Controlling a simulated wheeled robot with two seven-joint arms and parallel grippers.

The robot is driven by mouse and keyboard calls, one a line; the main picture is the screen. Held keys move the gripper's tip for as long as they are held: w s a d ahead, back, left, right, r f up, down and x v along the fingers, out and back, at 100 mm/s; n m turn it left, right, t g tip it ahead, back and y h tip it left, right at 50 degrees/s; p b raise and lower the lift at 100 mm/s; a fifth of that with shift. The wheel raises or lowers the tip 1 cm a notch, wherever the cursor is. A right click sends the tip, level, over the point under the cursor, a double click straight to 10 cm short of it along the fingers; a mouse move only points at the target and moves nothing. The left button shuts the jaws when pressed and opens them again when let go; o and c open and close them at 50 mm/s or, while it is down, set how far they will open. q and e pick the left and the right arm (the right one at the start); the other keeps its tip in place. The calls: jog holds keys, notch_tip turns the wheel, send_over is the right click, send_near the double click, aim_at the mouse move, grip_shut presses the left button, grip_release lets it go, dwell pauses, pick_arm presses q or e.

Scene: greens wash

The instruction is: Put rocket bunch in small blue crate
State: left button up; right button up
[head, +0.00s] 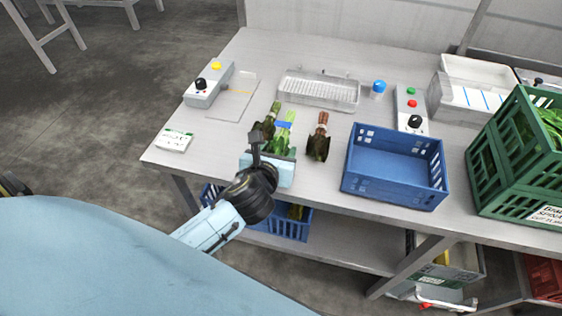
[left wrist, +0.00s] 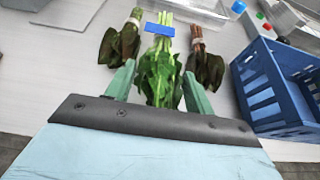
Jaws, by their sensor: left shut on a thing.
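Three leafy bunches lie in a row on the table. The middle one is a bright green bunch (head: 281,142) with a blue band, also in the left wrist view (left wrist: 162,72). My left gripper (head: 272,153) is shut on this bunch, its fingers on either side of the leaves (left wrist: 160,88). The bunch seems to be still at table level. No label shows which bunch is rocket. The small blue crate (head: 393,187) stands to the right at the table's front edge, its visible inside empty; its near corner shows in the left wrist view (left wrist: 275,115). My right gripper is out of view.
A dark green bunch (head: 269,118) lies close left, and a dark bunch with reddish stems (head: 319,145) lies right, between gripper and crate. A metal tray (head: 318,91) is behind. A tall green crate (head: 520,165) stands right of the blue crate.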

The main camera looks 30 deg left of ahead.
pick_arm(q)
notch_tip(320, 180, down, 3)
jog(key=shift+f+b, duration=0.2)
jog(key=shift+b, duration=0.4)
jog(key=shift+f, duration=0.15)
jog(key=shift+f, duration=0.15)
jog(key=o, duration=1)
jog(key=p+v, duration=0.1)
jog(key=v, duration=1.1)
jog(key=shift+p, duration=0.35)
